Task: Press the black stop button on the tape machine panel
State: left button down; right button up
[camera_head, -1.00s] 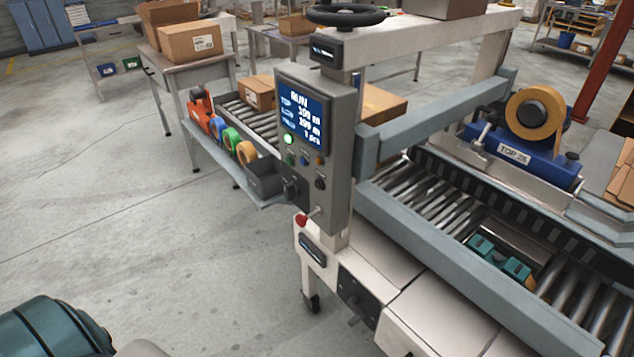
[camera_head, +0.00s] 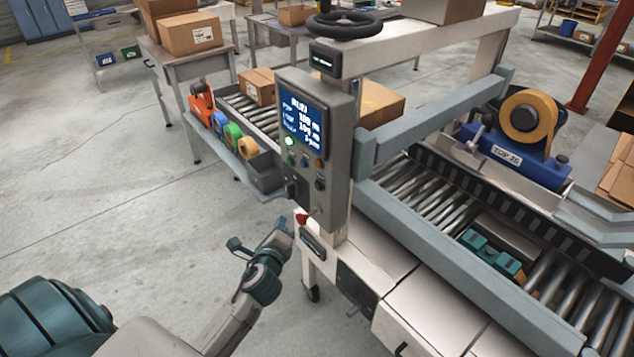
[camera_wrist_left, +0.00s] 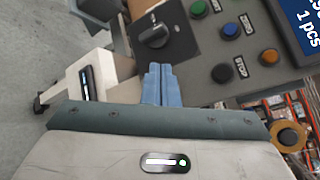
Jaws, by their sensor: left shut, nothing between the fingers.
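The tape machine panel (camera_head: 337,197) is a grey upright box with a blue screen (camera_head: 303,120) that reads RUN. The black stop button (camera_head: 320,184) sits low on its right side. In the left wrist view the black button (camera_wrist_left: 222,73) lies beside a STOP label, right of the fingers. My left gripper (camera_head: 283,233) is below and left of the panel in the head view. In the left wrist view its fingers (camera_wrist_left: 158,82) are shut and empty, pointing toward the area near the black rotary knob (camera_wrist_left: 153,38). Contact with the panel cannot be told. My right gripper is out of view.
Green (camera_wrist_left: 199,8), blue (camera_wrist_left: 231,30) and orange (camera_wrist_left: 270,56) buttons sit near the black one. A red knob (camera_head: 301,218) is below the panel. A side shelf with tape rolls (camera_head: 247,148) is left of it. Open floor (camera_head: 130,220) lies left.

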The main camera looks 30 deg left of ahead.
aim_at(318, 186)
pick_arm(q)
jog(key=shift+m+t, duration=0.4)
jog(key=shift+m, duration=0.1)
notch_tip(318, 186, up, 6)
jog(key=shift+f, duration=0.25)
jog(key=w+d, duration=0.1)
jog(key=w, duration=0.1)
jog(key=w+d, duration=0.1)
jog(key=w, duration=0.1)
jog(key=w+d, duration=0.1)
jog(key=w, duration=0.2)
jog(key=shift+w+d, duration=0.25)
jog(key=shift+w, duration=0.25)
dwell(0.5)
dwell(0.8)
